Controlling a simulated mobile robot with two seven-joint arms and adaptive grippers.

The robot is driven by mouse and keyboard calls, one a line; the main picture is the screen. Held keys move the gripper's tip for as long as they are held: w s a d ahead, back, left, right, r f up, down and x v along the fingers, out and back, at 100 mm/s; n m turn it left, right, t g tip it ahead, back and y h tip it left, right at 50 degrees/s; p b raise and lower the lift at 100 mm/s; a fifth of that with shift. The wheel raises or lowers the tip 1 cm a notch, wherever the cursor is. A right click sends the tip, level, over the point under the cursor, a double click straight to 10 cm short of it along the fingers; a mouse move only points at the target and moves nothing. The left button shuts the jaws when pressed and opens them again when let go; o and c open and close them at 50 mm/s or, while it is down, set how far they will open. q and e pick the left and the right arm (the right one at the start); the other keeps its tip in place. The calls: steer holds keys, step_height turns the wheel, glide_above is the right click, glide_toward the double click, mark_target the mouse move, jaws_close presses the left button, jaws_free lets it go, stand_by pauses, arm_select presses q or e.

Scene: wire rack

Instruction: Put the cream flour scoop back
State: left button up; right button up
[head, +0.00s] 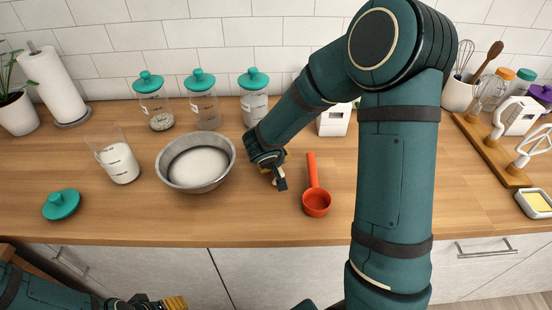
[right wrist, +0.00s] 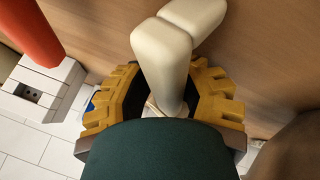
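A cream, round-edged object (right wrist: 162,55), apparently the cream scoop, sits between the yellow-padded fingers of my right gripper (right wrist: 167,85) in the right wrist view. A second cream part extends behind it toward the top. Whether the pads press on it is unclear. In the head view my right gripper (head: 272,168) is low over the counter between the grey bowl (head: 170,181) and the orange-red scoop (head: 314,185); the cream scoop is largely hidden there. My left gripper (head: 168,303) is at the bottom edge, away from the counter objects, its fingers partly cut off.
An open canister (head: 118,162) of white powder and a teal lid (head: 61,204) stand at left. Lidded jars (head: 206,112) line the back. A white box (head: 334,121) is behind my right arm. A wooden board (head: 484,150) with white tools lies at right.

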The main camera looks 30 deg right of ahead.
steer(key=shift+s+a+r+p, duration=0.1)
steer(key=shift+a+r+p, duration=0.1)
steer(key=shift+r+p, duration=0.25)
steer(key=shift+a+r+p, duration=0.2)
steer(key=shift+r+p, duration=0.1)
steer(key=shift+r, duration=0.15)
steer(key=p+v, duration=0.1)
steer(key=v, duration=1)
steer(key=shift+s+d, duration=0.1)
steer(key=shift+d, duration=0.05)
